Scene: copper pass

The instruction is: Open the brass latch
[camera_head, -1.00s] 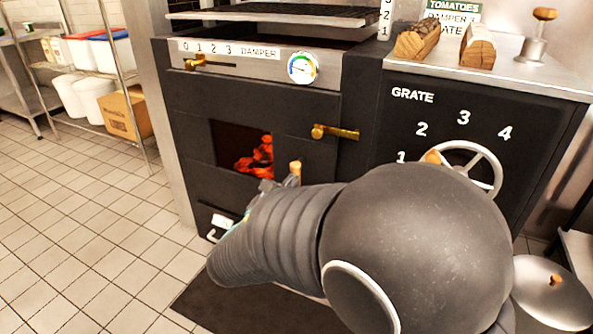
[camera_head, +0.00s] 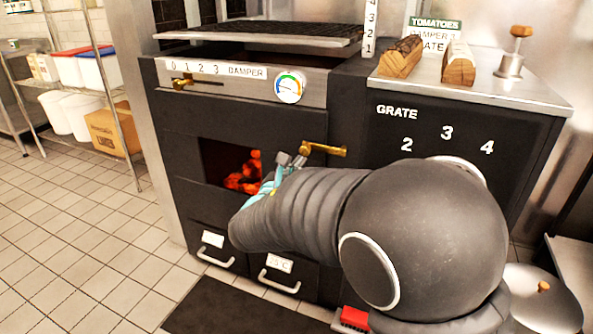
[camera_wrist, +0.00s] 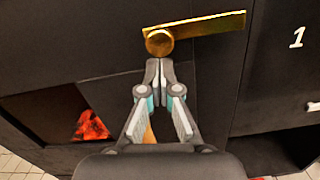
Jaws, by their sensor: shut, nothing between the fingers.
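The brass latch (camera_head: 323,149) is a bar with a round pivot on the front of the black oven door, right of the fire window. It lies nearly level, its bar pointing right. In the wrist view the latch (camera_wrist: 200,31) is close ahead, with its round pivot just above my fingertips. My gripper (camera_wrist: 158,66) is shut and empty, just below the pivot; I cannot tell whether it touches. In the head view my gripper (camera_head: 290,161) is at the left end of the latch, and my arm hides part of the door below it.
Glowing coals (camera_head: 243,174) show through the door window. A damper slider (camera_head: 190,82) and a gauge (camera_head: 290,87) are above the door. Drawers with white handles (camera_head: 216,257) are below. Two logs (camera_head: 401,57) stand on the right counter. Tiled floor at left is clear.

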